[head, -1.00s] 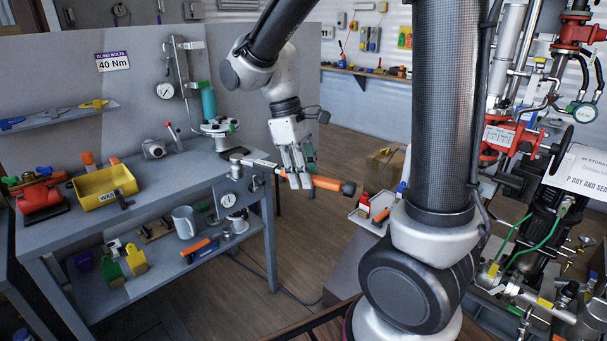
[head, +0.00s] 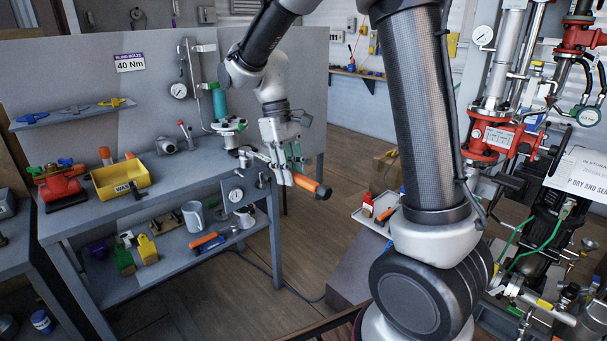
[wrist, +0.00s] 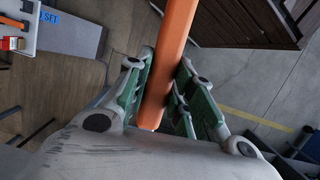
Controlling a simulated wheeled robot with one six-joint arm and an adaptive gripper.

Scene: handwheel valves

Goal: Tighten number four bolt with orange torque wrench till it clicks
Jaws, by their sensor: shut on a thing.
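My gripper (head: 284,172) is shut on the orange torque wrench (head: 308,184) and holds it in the air off the bench's right end. In the wrist view, the orange handle (wrist: 171,50) lies between the green-padded fingers (wrist: 160,105). I cannot tell whether the head touches anything. The flange's bolts are too small to make out, and no number four shows.
A sign reading 40 Nm (head: 130,64) hangs on the panel behind. Red valve piping (head: 490,135) stands at the right. Open floor (head: 330,150) lies right of the bench.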

